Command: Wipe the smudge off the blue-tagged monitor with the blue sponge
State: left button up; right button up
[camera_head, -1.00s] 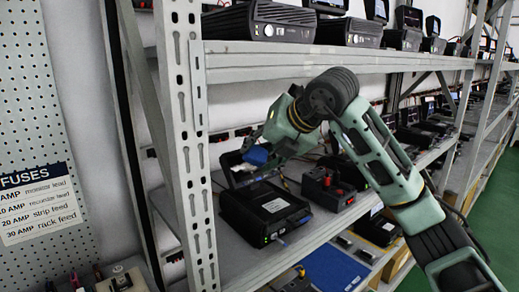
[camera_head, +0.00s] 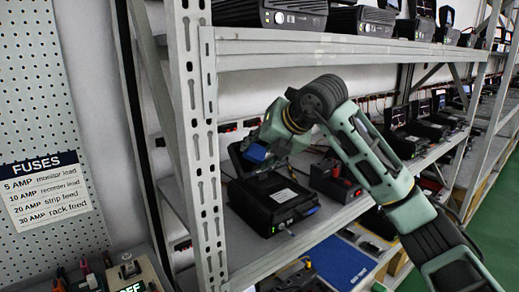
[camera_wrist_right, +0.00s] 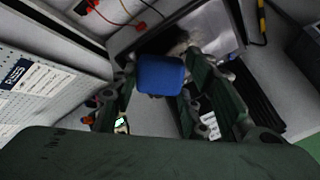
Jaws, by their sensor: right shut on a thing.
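The monitor (camera_head: 273,202) is a black box with a raised screen, standing on the middle shelf near the rack's front post. A small blue tag (camera_head: 290,232) shows at its front. My right gripper (camera_wrist_right: 160,78) is shut on the blue sponge (camera_wrist_right: 160,75), which also shows in the head view (camera_head: 255,152) in front of the raised screen. In the wrist view the grey screen (camera_wrist_right: 212,35) lies just beyond the sponge, with a dark smudge (camera_wrist_right: 181,43) above the sponge. I cannot tell whether the sponge touches the screen. My left gripper is not in view.
A dark box with red knobs (camera_head: 336,180) stands right of the monitor. The perforated rack post (camera_head: 205,150) is close on the left, and the upper shelf edge (camera_head: 340,50) runs above my arm. A blue mat (camera_head: 340,262) lies on the shelf below.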

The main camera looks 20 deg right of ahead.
jog(key=shift+x, duration=1)
jog(key=shift+d, duration=0.1)
